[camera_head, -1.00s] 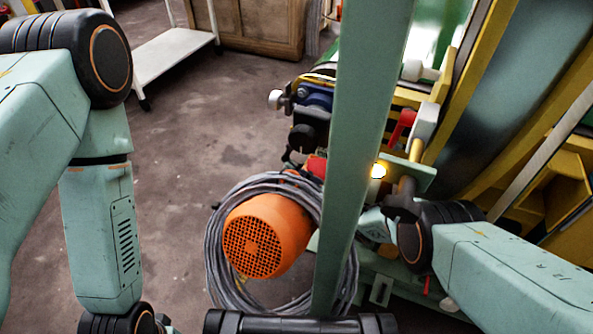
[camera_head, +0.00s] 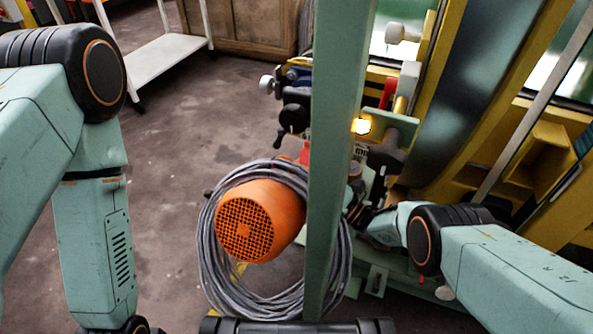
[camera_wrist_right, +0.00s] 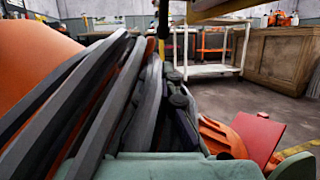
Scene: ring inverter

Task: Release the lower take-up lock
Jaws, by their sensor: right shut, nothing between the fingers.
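My right gripper (camera_head: 368,208) reaches in from the right beside the machine, just right of the green post, and is shut with nothing in it. A dark cross-shaped handle (camera_head: 386,157) sits just above it in the head view; I cannot tell whether they touch. A red lever (camera_head: 388,92) with a pale grey part beside it is higher up, near a lit amber lamp (camera_head: 361,126). I cannot tell for sure which part is the lower take-up lock. My left gripper is out of view.
The green post (camera_head: 335,150) hides part of the machine. A coil of grey cable (camera_head: 205,250) surrounds an orange motor (camera_head: 250,225); grey cable strands (camera_wrist_right: 75,95) crowd the wrist view. A white cart (camera_head: 165,60) stands behind. The floor at left is clear.

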